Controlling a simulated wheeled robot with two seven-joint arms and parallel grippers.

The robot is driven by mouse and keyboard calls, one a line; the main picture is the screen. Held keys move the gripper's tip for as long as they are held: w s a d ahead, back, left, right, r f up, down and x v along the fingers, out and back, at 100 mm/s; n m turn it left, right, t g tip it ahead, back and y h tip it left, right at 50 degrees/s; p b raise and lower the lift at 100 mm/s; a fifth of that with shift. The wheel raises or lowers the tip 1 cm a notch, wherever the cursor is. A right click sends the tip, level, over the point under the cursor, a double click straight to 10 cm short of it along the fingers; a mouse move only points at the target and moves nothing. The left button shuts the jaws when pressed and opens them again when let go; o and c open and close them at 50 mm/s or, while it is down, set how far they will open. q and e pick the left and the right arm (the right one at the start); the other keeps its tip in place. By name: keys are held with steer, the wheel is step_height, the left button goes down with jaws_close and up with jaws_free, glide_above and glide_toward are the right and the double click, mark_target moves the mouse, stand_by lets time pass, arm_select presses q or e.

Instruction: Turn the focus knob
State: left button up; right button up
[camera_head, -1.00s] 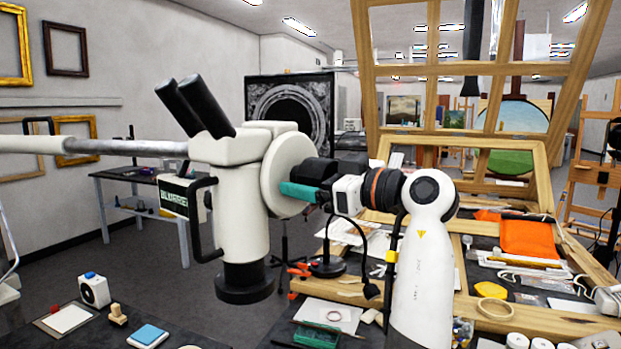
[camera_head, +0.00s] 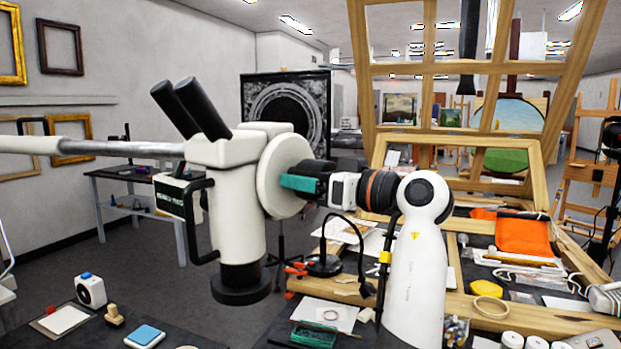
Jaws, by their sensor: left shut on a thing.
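A cream stereo microscope (camera_head: 235,200) with two black eyepieces hangs on a long boom coming in from the left. A large pale disc (camera_head: 284,175) stands on its right side. My left gripper (camera_head: 300,177), with a teal finger and dark parts, reaches that disc from the right and is shut on the focus knob. The knob itself is mostly hidden behind the fingers and I cannot see its edge. My white arm rises from the lower middle right. My right gripper is not in view.
A wooden easel frame (camera_head: 355,60) stands behind the bench. An orange cloth (camera_head: 524,237), a tape roll (camera_head: 490,307) and several jars lie at the right. A thin black lamp (camera_head: 324,264) stands below my wrist. A dark table at lower left holds a blue pad (camera_head: 145,336).

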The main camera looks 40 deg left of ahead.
arm_select(q)
steer(key=shift+m, duration=1)
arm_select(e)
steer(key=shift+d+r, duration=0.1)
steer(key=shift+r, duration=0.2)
arm_select(q)
steer(key=shift+m, duration=0.3)
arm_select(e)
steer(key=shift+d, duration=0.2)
arm_select(q)
steer(key=o, duration=1)
steer(key=shift+a, duration=0.1)
